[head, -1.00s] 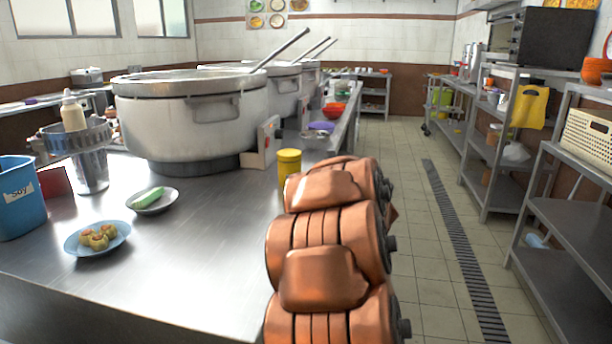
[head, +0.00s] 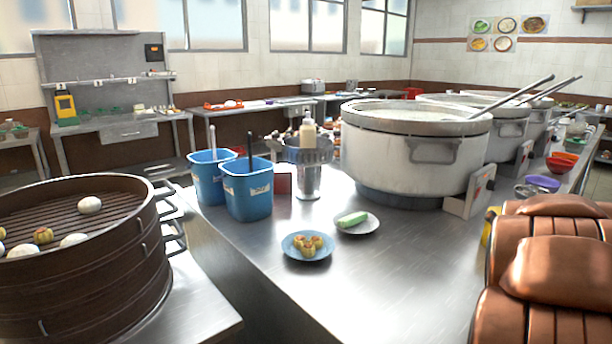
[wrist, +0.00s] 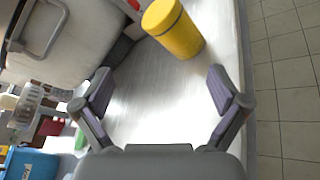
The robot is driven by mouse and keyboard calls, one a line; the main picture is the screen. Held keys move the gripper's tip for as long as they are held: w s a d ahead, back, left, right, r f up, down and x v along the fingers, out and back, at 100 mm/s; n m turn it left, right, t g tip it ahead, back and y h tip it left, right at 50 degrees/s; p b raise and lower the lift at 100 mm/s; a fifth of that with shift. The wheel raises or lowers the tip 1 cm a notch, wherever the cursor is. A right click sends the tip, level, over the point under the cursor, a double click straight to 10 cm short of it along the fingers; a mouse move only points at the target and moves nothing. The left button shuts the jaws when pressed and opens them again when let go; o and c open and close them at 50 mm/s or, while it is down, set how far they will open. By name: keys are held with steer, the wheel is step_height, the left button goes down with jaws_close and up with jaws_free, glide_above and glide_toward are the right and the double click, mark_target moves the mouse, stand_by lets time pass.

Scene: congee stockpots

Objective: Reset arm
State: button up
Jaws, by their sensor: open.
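My gripper (wrist: 160,98) is open and empty in the wrist view, with its two fingers spread wide above the steel counter. A yellow canister (wrist: 174,27) with a dark band stands beyond the fingertips, apart from them. In the head view my copper-coloured arm fills the lower right, and the gripper itself is not visible there. Only a sliver of the yellow canister (head: 491,226) shows beside the arm.
Large congee stockpots (head: 405,155) stand along the counter (head: 375,285). A blue plate of dumplings (head: 292,253), a plate with a green item (head: 371,228), and blue buckets (head: 247,192) stand nearer. A bamboo steamer (head: 85,285) is at left. Floor (wrist: 290,100) lies beside the counter.

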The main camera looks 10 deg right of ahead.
steer(key=s+a+r+m+g+y+p, duration=0.1)
steer(key=s+a+m+g+y+p, duration=0.1)
steer(key=s+a+m+p, duration=0.45)
steer(key=s+a+r+m+g+y+p, duration=0.1)
steer(key=a+m+g+p, duration=0.15)
steer(key=a, duration=0.75)
steer(key=s+a+r+m+g+y+p, duration=0.1)
steer(key=s+a+m+g+y+p, duration=0.2)
steer(key=a+m, duration=0.4)
steer(key=s+a+r+m+g+y+p, duration=0.3)
steer(key=s+a+g+p, duration=0.3)
steer(key=s+a, duration=1.2)
steer(key=shift+s+r+m+p, duration=0.5)
steer(key=shift+s+m+p, duration=0.3)
steer(key=shift+m, duration=0.1)
